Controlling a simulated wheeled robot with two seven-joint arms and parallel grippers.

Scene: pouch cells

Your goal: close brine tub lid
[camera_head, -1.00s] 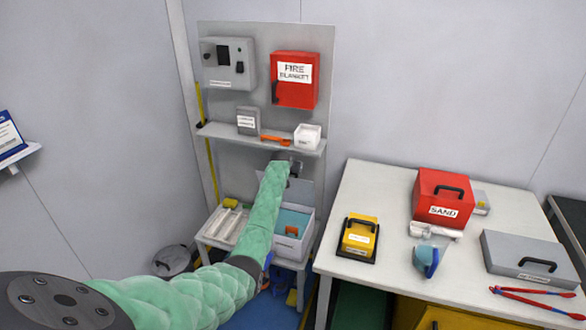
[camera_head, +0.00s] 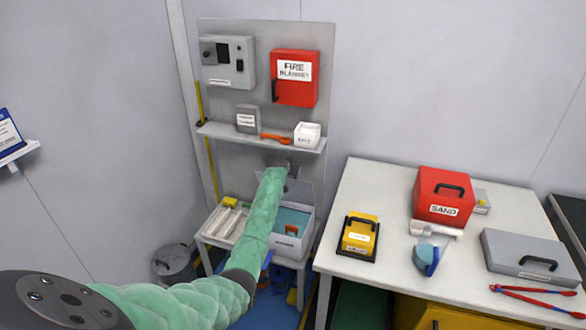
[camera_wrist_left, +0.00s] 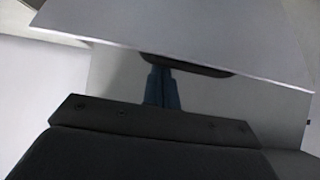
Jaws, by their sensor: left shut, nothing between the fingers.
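The brine tub (camera_head: 288,243) is a white box with blue liquid inside, on the low bench below the wall panel. Its grey lid (camera_head: 304,190) stands raised at the back of the tub, so the tub is open. My left arm reaches over the tub and hides part of it and of the lid. My left gripper (camera_head: 290,168) is at the lid's upper edge, mostly hidden by the arm. In the left wrist view its blue fingers (camera_wrist_left: 162,88) are shut and empty, close to a pale panel with a dark handle-like part; contact cannot be told.
A shelf (camera_head: 270,140) with small boxes and an orange tool hangs above the tub. White trays (camera_head: 225,222) lie left of it. A table (camera_head: 370,190) on the right holds a red sand box (camera_head: 440,190), a yellow case (camera_head: 358,238) and a grey case (camera_head: 525,255).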

